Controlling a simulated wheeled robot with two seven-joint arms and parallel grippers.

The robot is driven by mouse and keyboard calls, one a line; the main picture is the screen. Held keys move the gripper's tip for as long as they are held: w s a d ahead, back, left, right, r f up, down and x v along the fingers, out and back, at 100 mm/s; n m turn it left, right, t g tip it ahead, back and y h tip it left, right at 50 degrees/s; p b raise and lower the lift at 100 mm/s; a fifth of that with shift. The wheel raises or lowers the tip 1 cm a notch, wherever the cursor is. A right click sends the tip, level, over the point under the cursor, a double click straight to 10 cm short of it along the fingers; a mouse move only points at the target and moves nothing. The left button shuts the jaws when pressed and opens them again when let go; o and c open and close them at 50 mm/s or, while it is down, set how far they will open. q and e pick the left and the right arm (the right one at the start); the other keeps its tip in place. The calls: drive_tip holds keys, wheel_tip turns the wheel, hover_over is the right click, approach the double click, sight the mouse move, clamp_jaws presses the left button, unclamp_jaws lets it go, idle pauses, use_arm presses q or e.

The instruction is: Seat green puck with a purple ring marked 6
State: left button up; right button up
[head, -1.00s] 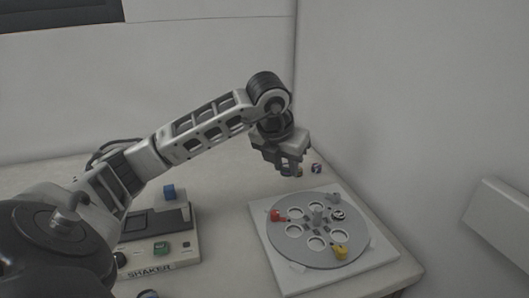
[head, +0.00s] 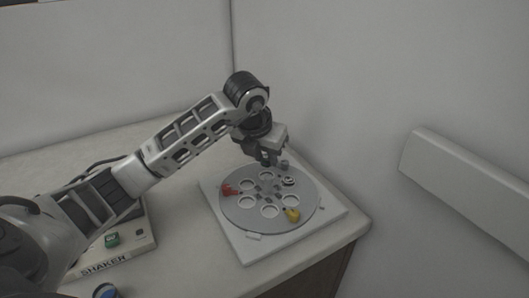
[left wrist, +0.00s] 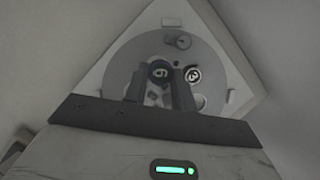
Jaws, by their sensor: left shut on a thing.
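My left gripper (head: 268,161) is shut on a small round puck (left wrist: 158,70), held between its fingers (left wrist: 155,88) in the left wrist view. The puck has a dark purplish ring, a greenish middle and a mark that reads as 6 or 9. In the head view the gripper hides it. The gripper is above the back part of a grey round plate (head: 268,226) with several round holes. Another puck (left wrist: 193,74), with a light face and marked 3, sits in one hole; it also shows in the head view (head: 288,181). My right gripper is not in view.
The white base (head: 245,250) lies near the table's right edge. A shaker (head: 100,262) is at left, with a loose puck (head: 105,291) in front.

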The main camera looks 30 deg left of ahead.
sight(265, 166)
use_arm(q)
drive_tip(key=shift+f+b, duration=0.55)
drive_tip(key=shift+f, duration=0.35)
drive_tip(key=shift+f+b, duration=0.85)
drive_tip(key=shift+f, duration=0.35)
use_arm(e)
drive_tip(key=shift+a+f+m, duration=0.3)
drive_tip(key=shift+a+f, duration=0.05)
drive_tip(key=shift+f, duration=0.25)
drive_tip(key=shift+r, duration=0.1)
use_arm(q)
drive_tip(key=o, duration=1)
drive_tip(key=shift+f, duration=0.1)
drive_tip(key=shift+s+d, duration=0.1)
drive_tip(key=shift+p+v, duration=0.4)
drive_tip(key=shift+v, duration=7.75)
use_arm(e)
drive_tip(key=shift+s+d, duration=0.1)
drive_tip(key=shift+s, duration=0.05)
